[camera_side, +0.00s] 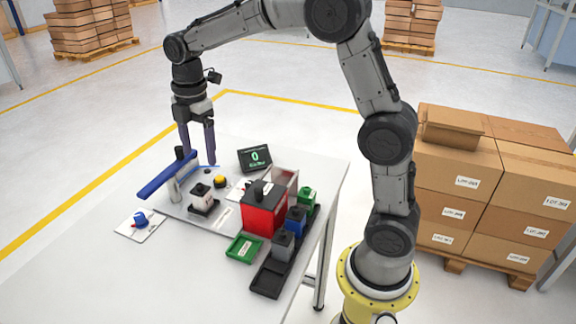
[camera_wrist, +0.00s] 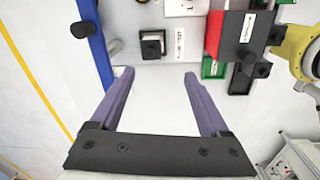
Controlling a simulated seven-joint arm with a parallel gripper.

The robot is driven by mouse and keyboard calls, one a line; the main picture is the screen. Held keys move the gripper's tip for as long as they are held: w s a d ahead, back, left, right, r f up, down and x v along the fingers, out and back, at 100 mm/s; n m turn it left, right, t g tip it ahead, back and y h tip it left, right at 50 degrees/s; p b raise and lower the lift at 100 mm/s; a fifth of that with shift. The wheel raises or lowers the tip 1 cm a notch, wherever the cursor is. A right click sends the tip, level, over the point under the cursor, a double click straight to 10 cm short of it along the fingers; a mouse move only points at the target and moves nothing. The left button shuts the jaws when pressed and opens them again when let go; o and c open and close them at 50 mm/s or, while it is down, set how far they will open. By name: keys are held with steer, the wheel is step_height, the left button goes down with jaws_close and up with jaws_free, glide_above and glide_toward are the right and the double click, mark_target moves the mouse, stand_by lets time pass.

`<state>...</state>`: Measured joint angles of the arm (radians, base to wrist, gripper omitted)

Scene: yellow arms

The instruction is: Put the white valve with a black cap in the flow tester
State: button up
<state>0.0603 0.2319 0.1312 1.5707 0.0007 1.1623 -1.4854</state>
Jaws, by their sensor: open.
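The white valve with a black cap (camera_side: 201,194) stands upright in a low black square holder (camera_side: 206,210) in the side view. In the wrist view its black cap (camera_wrist: 152,46) shows ahead of the fingers. The apparent flow tester has a blue lever bar (camera_side: 165,177), a yellow button (camera_side: 220,181) and a dark display (camera_side: 255,158) reading 0. I cannot tell whether the black holder is part of it. My gripper (camera_side: 198,158) is open and empty, pointing down above the lever and button area. Its two purple fingers (camera_wrist: 159,73) are wide apart in the wrist view.
A red box with a black top (camera_side: 264,212) stands right of the valve. Beside it, a black rack (camera_side: 267,280) holds green, blue and grey valves. A small green tray (camera_side: 243,249) and a white card with a blue piece (camera_side: 141,224) lie nearby.

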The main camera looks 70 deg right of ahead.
steer(key=s+a+r+m+t, duration=0.1)
steer(key=s+m+t, duration=0.1)
steer(key=s+m, duration=0.6)
steer(key=s+a+r+m+t, duration=0.1)
steer(key=s+m+t, duration=0.2)
steer(key=s+m, duration=0.5)
steer(key=s, duration=1)
steer(key=shift+a+r, duration=0.3)
steer(key=shift+s, duration=0.1)
